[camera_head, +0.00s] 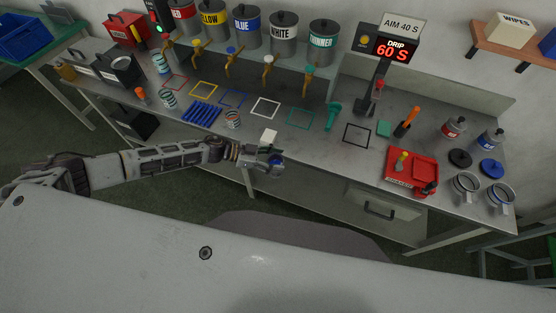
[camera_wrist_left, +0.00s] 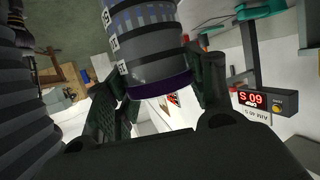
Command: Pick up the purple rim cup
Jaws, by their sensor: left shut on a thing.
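My left gripper (camera_head: 262,160) is in front of the bench's front edge. In the left wrist view, its two fingers (camera_wrist_left: 155,80) are shut on the purple rim cup (camera_wrist_left: 150,45), one on each side. The cup is grey with dark bands and white lettered marks, and its purple rim faces the palm. In the head view the held cup (camera_head: 276,166) is small and partly hidden by the gripper, so its details are unclear there. My right gripper is in neither view.
Striped cups (camera_head: 168,98) and another cup (camera_head: 233,119) stand on the bench beside a blue rack (camera_head: 201,114). Coloured square outlines lie below several taps. A red tray (camera_head: 410,170) and clear mugs (camera_head: 466,186) are at the right. A drip display (camera_head: 393,50) stands behind.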

